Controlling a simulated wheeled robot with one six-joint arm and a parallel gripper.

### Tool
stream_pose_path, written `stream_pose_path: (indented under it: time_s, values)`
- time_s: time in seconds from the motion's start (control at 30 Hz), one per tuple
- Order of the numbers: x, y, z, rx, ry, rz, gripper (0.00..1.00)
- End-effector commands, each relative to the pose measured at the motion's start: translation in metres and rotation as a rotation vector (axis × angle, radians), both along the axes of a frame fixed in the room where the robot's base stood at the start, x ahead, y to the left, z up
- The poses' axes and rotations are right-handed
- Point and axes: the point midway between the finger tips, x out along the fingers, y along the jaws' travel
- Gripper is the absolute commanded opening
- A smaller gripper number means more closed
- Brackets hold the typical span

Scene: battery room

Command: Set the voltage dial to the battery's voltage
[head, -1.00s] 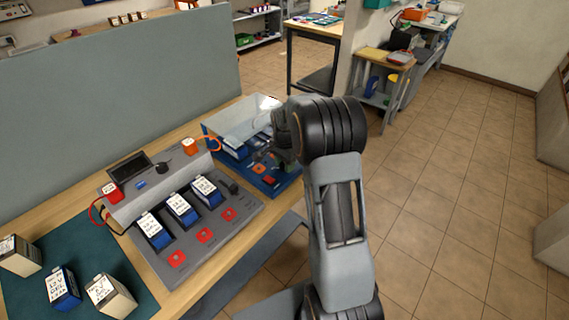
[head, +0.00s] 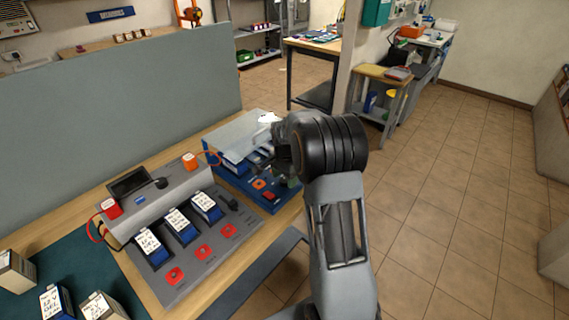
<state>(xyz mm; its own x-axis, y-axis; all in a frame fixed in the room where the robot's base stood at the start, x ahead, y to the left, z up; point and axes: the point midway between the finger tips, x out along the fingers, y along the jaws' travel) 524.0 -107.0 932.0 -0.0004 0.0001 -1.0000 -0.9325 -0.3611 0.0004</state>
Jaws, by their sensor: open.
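A grey sloped console (head: 158,208) stands on the wooden bench, with a dark display (head: 129,182) and a black knob (head: 160,183) beside it; I cannot read any marks that tell whether this is the voltage dial. Three blue batteries with white labels (head: 150,247) (head: 181,226) (head: 207,207) sit in a row in its bays; their print is too small to read surely. My gripper (head: 283,168) is open, mostly hidden behind my dark wrist, over the right end of a blue unit (head: 225,180) with a clear lid. It is apart from the console.
Red buttons (head: 202,252) line the console's front. Red (head: 110,208) and orange (head: 190,161) terminals carry cables. More batteries (head: 57,303) stand on a green mat (head: 75,262) at left. A grey panel (head: 110,105) bounds the bench behind. The tiled floor (head: 450,190) at right is clear.

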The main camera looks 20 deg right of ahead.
Motion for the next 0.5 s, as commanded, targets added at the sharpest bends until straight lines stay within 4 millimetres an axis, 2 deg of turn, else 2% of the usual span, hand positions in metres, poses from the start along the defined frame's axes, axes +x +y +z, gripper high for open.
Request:
stream_pose_path:
  time_s: [0.5]
  values:
    - [0.000,0.000,0.099,-0.001,-0.004,-0.001,0.65]
